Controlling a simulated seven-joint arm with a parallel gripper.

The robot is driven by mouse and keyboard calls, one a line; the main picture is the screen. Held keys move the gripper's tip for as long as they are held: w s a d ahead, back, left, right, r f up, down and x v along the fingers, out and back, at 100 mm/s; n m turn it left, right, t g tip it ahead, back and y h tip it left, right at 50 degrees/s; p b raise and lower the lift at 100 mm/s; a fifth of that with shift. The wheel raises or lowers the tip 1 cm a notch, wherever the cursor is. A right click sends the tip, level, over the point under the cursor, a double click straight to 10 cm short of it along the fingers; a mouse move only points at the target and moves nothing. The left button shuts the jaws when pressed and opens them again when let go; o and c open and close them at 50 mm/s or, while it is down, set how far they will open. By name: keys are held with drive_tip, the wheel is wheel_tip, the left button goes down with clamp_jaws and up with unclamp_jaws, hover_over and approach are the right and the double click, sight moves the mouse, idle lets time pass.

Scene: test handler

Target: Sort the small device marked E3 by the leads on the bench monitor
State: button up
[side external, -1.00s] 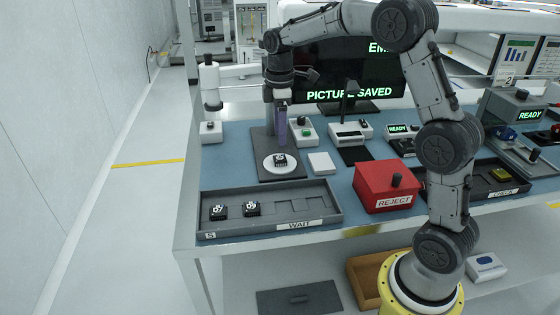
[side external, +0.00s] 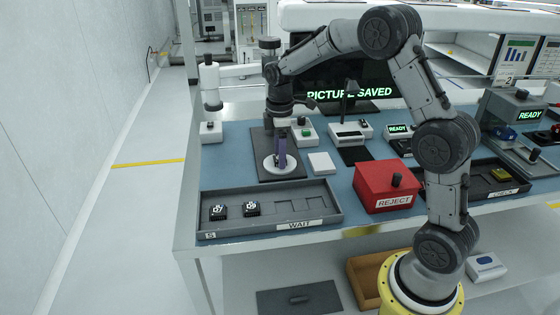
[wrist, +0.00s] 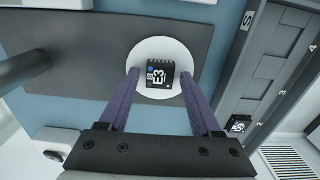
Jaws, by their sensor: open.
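The small black device marked E3 (wrist: 160,74) lies on a round white plate (wrist: 150,45), as the wrist view shows. In the side view the same plate (side external: 292,168) sits on a dark base, and my fingers largely hide the device. My gripper (wrist: 159,74) is open. Its two purple fingers stand on either side of the device, with a gap on both sides. In the side view my gripper (side external: 280,163) is low over the plate. The bench monitor (side external: 350,92) reads "PICTURE SAVED"; my arm covers part of its screen.
The WAIT tray (side external: 265,230) in front holds devices 07 (side external: 218,212) and 09 (side external: 252,208); its right slots are empty. A red REJECT box (side external: 385,180) stands to the right. A CHECK tray (side external: 478,180) is farther right. A white block (side external: 321,163) lies beside the dark base.

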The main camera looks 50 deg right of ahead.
clamp_jaws()
drive_tip(key=shift+r, duration=2.55)
